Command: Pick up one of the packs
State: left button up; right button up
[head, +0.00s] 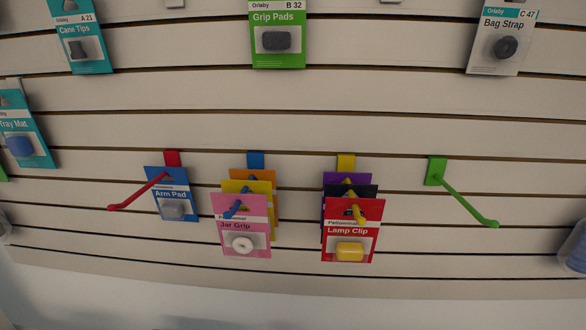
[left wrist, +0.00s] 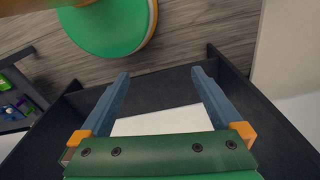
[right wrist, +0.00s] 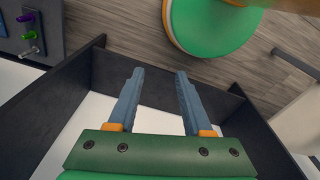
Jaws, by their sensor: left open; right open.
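In the head view, packs hang on pegs on a slatted wall. A blue Arm Pad pack (head: 172,207) hangs on the red peg (head: 136,193). A pink Jar Grip pack (head: 242,240) hangs in front of yellow and orange packs on the blue peg (head: 256,160). A red Lamp Clip pack (head: 350,240) hangs in front of black and purple packs on the yellow peg (head: 346,162). The green peg (head: 465,201) is empty. My left gripper (left wrist: 158,76) is open and empty in the left wrist view. My right gripper (right wrist: 157,72) is open and empty in the right wrist view.
Grip Pads (head: 277,40), Cane Tips (head: 85,48), Bag Strap (head: 502,46) and Tray Mat (head: 22,138) packs hang around the edges. A dark-walled tray or box (right wrist: 65,92) with a white bottom lies below my right gripper.

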jog(key=o, duration=0.8)
jog(key=shift+r, duration=0.1)
jog(key=shift+c, duration=0.2)
